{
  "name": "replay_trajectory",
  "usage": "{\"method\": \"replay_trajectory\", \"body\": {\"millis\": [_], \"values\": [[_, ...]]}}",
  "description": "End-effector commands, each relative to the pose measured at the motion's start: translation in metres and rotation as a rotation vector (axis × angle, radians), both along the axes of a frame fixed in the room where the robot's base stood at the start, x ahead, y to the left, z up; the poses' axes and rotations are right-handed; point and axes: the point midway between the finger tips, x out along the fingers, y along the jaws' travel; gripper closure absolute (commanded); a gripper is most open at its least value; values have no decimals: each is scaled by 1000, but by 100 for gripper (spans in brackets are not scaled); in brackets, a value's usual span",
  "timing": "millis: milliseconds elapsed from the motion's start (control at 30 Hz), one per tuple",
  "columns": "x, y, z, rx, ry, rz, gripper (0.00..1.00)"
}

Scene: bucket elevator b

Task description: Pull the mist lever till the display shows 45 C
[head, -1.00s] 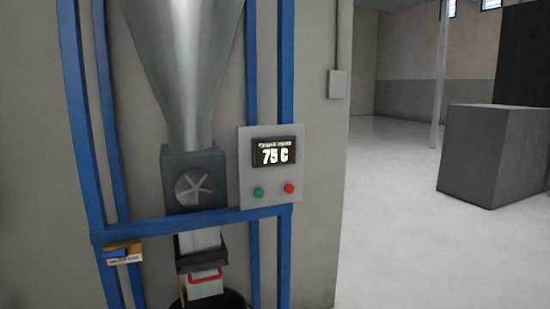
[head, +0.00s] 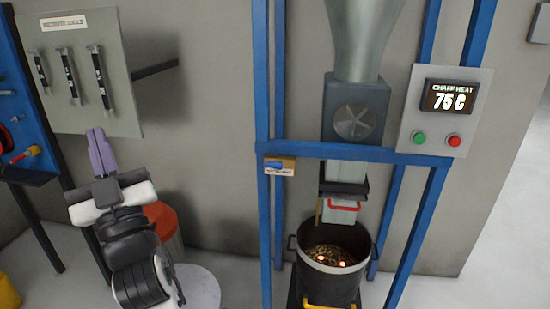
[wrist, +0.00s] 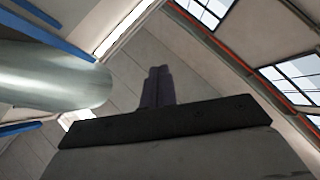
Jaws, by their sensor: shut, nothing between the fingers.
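The display (head: 450,97) on the grey control panel (head: 416,113) reads "CHAFF HEAT 75 C". A small yellow box with a blue lever-like part (head: 277,165) and a white label sits on the left post of the blue frame. It looks like the mist lever, but the label is too small to read. My gripper (head: 97,133) is at the left of the head view, pointing up, well left of that box and apart from it. Its purple fingers are together with nothing between them; they also show in the wrist view (wrist: 158,72), which does not show the lever.
The blue frame (head: 262,80) carries a metal hopper (head: 365,40) and a fan box (head: 356,112). A dark bucket (head: 335,276) with glowing grains stands below. A red-topped drum (head: 165,225) stands beside my arm.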

Motion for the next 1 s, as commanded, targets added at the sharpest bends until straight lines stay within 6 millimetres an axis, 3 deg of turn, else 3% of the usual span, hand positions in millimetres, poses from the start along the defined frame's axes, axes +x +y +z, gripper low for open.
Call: {"method": "replay_trajectory", "body": {"millis": [33, 100, 200, 300, 433, 600, 1000], "values": [[38, -23, -13, -23, 91, -96, 100], [82, -59, -37, -44, 220, -219, 100], [129, -114, -73, -54, 391, -376, 100], [158, -165, -105, -47, 535, -501, 100], [175, -213, -135, -31, 662, -609, 100], [181, -239, -151, -18, 729, -664, 100], [184, -240, -151, -18, 733, -667, 100]]}}
